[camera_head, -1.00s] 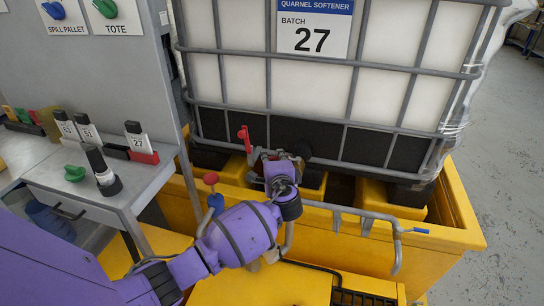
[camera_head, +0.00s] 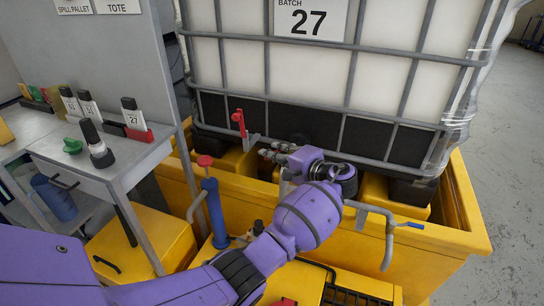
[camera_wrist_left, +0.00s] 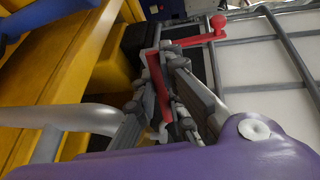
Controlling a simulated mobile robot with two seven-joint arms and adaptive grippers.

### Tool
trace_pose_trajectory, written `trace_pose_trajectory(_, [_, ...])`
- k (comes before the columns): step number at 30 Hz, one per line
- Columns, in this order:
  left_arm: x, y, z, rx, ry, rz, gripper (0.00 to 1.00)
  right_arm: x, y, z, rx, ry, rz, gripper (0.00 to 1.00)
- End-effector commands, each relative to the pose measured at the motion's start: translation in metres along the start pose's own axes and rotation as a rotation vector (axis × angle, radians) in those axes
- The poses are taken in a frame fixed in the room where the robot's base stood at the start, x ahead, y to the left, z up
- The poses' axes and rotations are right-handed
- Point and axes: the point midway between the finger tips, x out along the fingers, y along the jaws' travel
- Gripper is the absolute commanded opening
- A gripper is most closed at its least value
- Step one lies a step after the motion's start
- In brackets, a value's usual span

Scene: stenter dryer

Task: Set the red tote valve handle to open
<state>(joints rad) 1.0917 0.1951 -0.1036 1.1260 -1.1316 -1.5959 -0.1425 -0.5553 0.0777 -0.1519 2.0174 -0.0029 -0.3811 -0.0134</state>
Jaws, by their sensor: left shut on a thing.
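The red tote valve handle (camera_head: 238,117) stands up low at the front of the caged white tote (camera_head: 398,75). Its red knob end also shows at the top of the left wrist view (camera_wrist_left: 217,22). The fingers hide where the bar joins the valve. My right gripper is not in view.
A yellow spill pallet (camera_head: 455,225) surrounds the tote's base. A blue pump with a red knob (camera_head: 204,161) stands left of my arm. A grey pipe with a blue lever (camera_head: 410,225) lies to the right. A side table (camera_head: 100,165) holds labelled bottles.

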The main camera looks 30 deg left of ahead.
Motion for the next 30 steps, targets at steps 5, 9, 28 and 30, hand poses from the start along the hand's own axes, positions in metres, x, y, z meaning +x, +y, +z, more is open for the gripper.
trace_pose_trajectory(5, [-0.009, 0.007, -0.001, -0.015, -0.094, 0.004, 0.0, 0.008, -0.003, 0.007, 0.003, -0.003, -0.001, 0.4])
trace_pose_trajectory(9, [-0.012, 0.007, -0.001, -0.024, -0.144, 0.004, 0.0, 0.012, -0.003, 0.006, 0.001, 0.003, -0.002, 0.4])
trace_pose_trajectory(28, [-0.015, 0.004, -0.001, -0.035, -0.182, 0.002, 0.11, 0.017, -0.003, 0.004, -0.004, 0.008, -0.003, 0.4])
trace_pose_trajectory(30, [-0.015, 0.004, -0.001, -0.035, -0.181, 0.002, 0.2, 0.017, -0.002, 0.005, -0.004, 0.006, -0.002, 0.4])
